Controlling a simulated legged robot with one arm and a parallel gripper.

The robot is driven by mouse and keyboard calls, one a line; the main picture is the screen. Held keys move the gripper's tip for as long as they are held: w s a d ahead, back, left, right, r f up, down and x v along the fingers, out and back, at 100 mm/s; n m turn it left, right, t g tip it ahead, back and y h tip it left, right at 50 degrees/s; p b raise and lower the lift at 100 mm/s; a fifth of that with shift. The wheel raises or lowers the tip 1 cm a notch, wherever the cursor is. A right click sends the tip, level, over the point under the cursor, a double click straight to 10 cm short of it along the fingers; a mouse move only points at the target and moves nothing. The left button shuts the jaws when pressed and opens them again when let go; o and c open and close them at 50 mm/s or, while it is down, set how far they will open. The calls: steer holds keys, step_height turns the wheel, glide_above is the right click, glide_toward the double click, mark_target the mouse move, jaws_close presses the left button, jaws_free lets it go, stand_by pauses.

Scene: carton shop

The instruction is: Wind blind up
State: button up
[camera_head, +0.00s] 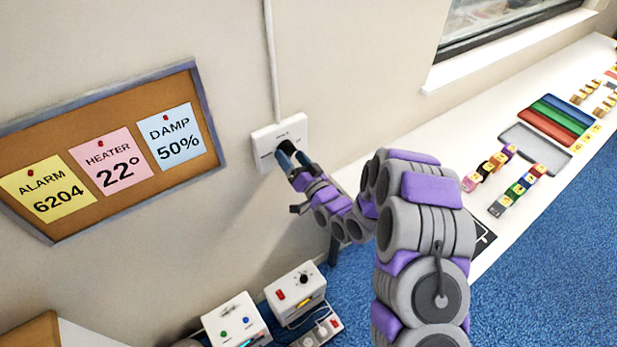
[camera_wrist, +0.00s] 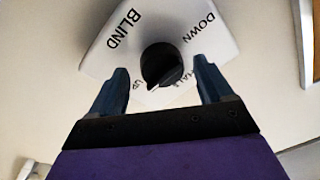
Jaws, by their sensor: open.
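The white blind switch plate (camera_head: 264,143) is on the wall below a vertical conduit. In the wrist view the plate (camera_wrist: 103,53) reads BLIND, with DOWN, HALF and UP around a black round knob (camera_wrist: 160,62). The knob's white mark is at its lower edge, near UP and the partly hidden HALF; I cannot tell exactly which it points to. My gripper (camera_wrist: 161,72) is open, one finger on each side of the knob, with gaps visible. In the head view my gripper (camera_head: 289,157) is at the plate and covers part of the knob.
A corkboard (camera_head: 120,192) with notes hangs left of the plate. White control boxes (camera_head: 296,289) and a power strip stand below. A long white bench (camera_head: 395,150) with trays and small blocks runs right, under a window (camera_head: 497,22). No blind is clearly visible.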

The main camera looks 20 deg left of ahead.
steer(key=p+v, duration=0.2)
steer(key=v, duration=1.4)
steer(key=shift+s+d+f+p, duration=0.15)
steer(key=shift+d+p, duration=0.05)
steer(key=shift+p, duration=0.15)
